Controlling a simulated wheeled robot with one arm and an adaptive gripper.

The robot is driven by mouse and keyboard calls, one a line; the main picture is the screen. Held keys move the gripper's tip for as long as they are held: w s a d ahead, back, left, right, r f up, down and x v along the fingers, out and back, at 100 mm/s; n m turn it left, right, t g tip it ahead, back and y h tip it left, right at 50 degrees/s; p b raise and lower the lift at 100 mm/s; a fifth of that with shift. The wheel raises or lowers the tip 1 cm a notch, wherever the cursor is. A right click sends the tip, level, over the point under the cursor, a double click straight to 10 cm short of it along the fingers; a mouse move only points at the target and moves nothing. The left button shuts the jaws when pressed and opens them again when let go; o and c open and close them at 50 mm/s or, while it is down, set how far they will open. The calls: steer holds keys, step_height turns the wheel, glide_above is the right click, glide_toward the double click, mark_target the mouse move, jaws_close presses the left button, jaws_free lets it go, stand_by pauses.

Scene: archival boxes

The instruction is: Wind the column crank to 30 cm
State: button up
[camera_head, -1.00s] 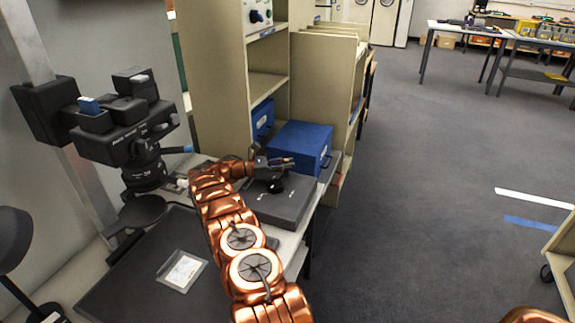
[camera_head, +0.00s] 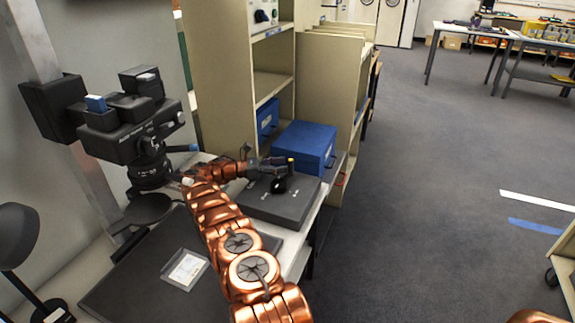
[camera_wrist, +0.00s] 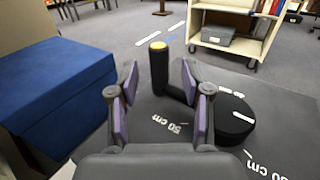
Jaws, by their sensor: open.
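The crank is a black round hub (camera_wrist: 230,118) with an arm and an upright black handle (camera_wrist: 158,70) with a yellow top, on a dark grey box. In the wrist view the handle stands ahead, between the spread fingertips, with gaps on both sides. My gripper (camera_wrist: 160,84) is open, with purple finger pads, and holds nothing. White marks with centimetre labels ring the hub; the nearest labels look like 50 cm, but I cannot read them surely. In the head view my gripper (camera_head: 272,163) is beside the yellow-topped handle (camera_head: 291,161), above the grey box (camera_head: 262,209).
A blue box (camera_head: 305,146) stands just behind the crank box and fills the left of the wrist view (camera_wrist: 55,90). Beige shelves (camera_head: 328,75) rise behind it. A black camera device (camera_head: 130,130) on a column stands left. Open floor lies right.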

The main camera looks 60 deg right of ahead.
steer(key=shift+v, duration=1.15)
steer(key=shift+w+a, duration=0.3)
steer(key=shift+a, duration=0.05)
steer(key=shift+c, duration=0.2)
